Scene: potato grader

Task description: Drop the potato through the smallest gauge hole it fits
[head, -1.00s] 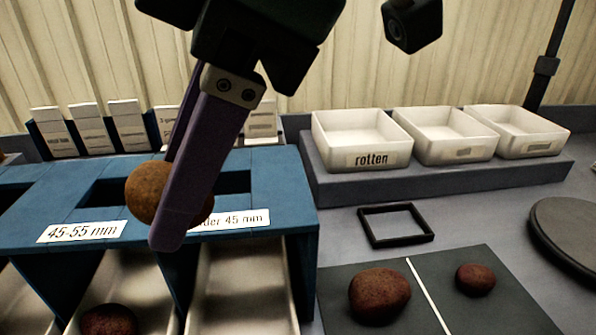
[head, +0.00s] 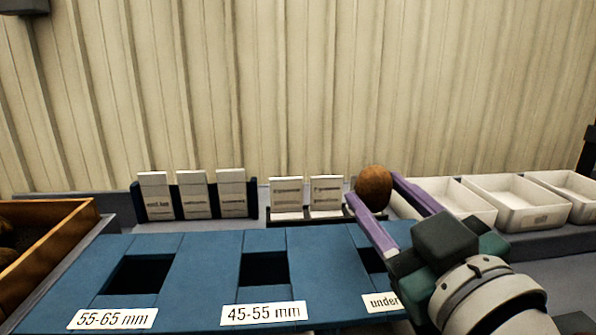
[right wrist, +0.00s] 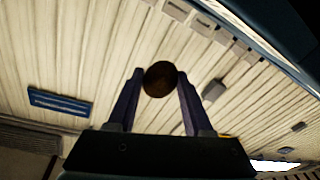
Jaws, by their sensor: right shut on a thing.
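My right gripper (head: 385,200) is shut on a brown potato (head: 374,186), held between the tips of its purple fingers. The potato also shows between the fingers in the right wrist view (right wrist: 160,79). In the head view it appears beyond the under-45 hole, in front of the back wall. The blue gauge table (head: 205,275) has a 55-65 mm hole (head: 138,275), a 45-55 mm hole (head: 264,268) and, at right, a hole (head: 374,259) with a label reading "under", partly hidden by my gripper. My left gripper is not in view.
A wooden crate (head: 72,222) with dark potatoes stands at the left. White cards (head: 195,194) stand along the back. White trays (head: 515,203) stand at the right behind my arm. The air above the left two holes is clear.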

